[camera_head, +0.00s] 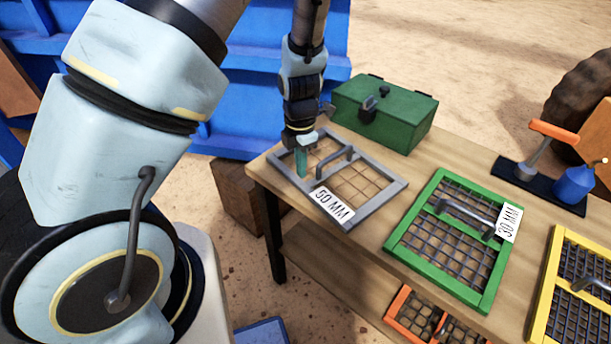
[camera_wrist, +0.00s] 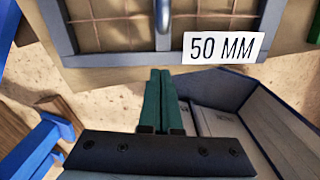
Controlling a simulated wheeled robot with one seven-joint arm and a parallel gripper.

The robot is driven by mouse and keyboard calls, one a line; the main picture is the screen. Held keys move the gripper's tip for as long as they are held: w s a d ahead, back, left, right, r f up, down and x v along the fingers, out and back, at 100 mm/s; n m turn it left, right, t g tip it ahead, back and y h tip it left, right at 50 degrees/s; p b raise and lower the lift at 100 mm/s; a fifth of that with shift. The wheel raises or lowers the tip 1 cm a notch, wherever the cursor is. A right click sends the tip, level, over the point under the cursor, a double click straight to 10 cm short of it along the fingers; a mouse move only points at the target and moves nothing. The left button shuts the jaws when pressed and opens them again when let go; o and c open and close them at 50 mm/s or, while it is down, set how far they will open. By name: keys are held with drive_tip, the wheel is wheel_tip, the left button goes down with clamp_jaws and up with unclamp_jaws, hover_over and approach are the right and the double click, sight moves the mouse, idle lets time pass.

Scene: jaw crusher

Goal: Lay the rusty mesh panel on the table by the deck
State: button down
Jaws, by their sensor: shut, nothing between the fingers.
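My gripper (camera_head: 301,163) points down above the left side of the grey-framed mesh panel (camera_head: 384,201) marked 50 MM, which lies on the table (camera_head: 262,175). In the wrist view the green fingers (camera_wrist: 160,100) are together and empty, just short of that panel's frame (camera_wrist: 120,59) and handle. I cannot tell whether they touch it. An orange-framed panel (camera_head: 398,303) with dark brownish mesh shows partly under the table's front edge. I cannot tell for sure which panel is the rusty one. No deck can be clearly made out.
A green-framed panel (camera_head: 405,237) marked 30 MM and a yellow-framed panel (camera_head: 547,287) lie farther right. A green toolbox (camera_head: 385,108) stands behind. An orange-handled tool (camera_head: 540,145) and blue container (camera_head: 575,184) are at the right. An open grey box (camera_wrist: 265,110) shows in the wrist view.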

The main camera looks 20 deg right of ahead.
wheel_tip(320, 180, up, 7)
idle(0.3)
drive_tip(key=shift+a, duration=0.2)
drive_tip(key=a+r+m, duration=0.6)
drive_tip(key=a+m, duration=0.4)
drive_tip(key=a, duration=0.3)
drive_tip(key=s+a+r+m+t, duration=0.1)
drive_tip(key=a+r+m, duration=0.5)
drive_tip(key=a+m, duration=0.5)
drive_tip(key=shift+s+a+m+t, duration=0.15)
drive_tip(key=shift+a+m+t, duration=0.15)
drive_tip(key=shift+a, duration=0.6)
